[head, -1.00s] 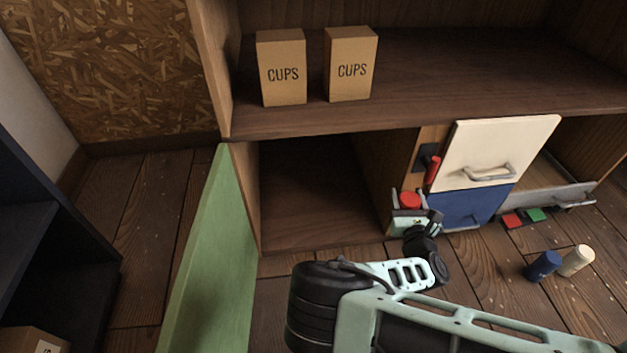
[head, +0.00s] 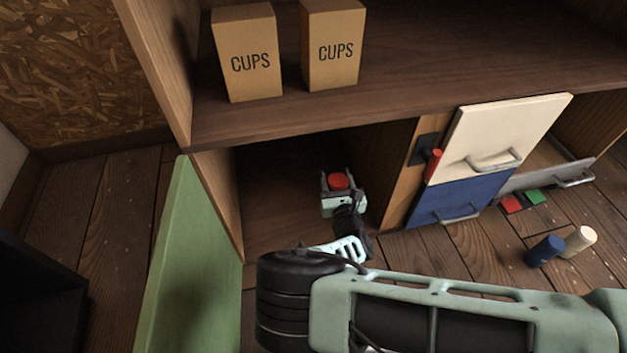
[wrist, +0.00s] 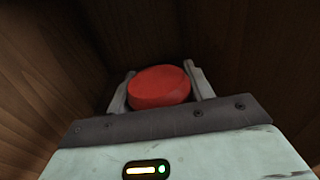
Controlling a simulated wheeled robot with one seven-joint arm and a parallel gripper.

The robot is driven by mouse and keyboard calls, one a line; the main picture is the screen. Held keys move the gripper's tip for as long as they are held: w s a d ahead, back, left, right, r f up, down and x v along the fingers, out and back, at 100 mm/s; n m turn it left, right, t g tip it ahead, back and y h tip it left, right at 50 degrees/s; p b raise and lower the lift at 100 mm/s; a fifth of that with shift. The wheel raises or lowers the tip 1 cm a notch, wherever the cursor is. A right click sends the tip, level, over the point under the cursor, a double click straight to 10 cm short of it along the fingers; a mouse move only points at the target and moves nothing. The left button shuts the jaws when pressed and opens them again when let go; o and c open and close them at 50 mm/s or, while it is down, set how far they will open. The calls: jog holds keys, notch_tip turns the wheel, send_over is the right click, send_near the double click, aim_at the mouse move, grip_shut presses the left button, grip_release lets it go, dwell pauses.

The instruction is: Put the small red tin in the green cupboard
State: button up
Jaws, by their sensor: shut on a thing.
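The small red tin (head: 339,181) is held between the fingers of my gripper (head: 338,178) in the head view. In the wrist view the red tin (wrist: 159,87) sits between the two grey fingertips, its round top showing. My gripper is shut on it. The green cupboard's door (head: 180,260) stands open at the left. The cupboard's open compartment (head: 275,185) has dark wood inside. My gripper with the tin is in the right part of that opening. Whether the tin touches the cupboard floor, I cannot tell.
Two CUPS boxes (head: 248,55) (head: 332,48) stand on the shelf above. A blue cylinder (head: 545,251) and a cream cylinder (head: 579,241) are on the floor.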

notch_tip(320, 180, down, 9)
jog(key=b, duration=0.5)
jog(key=shift+f+b, duration=0.1)
jog(key=shift+b, duration=0.3)
jog(key=o, duration=1.1)
jog(key=shift+o, duration=0.2)
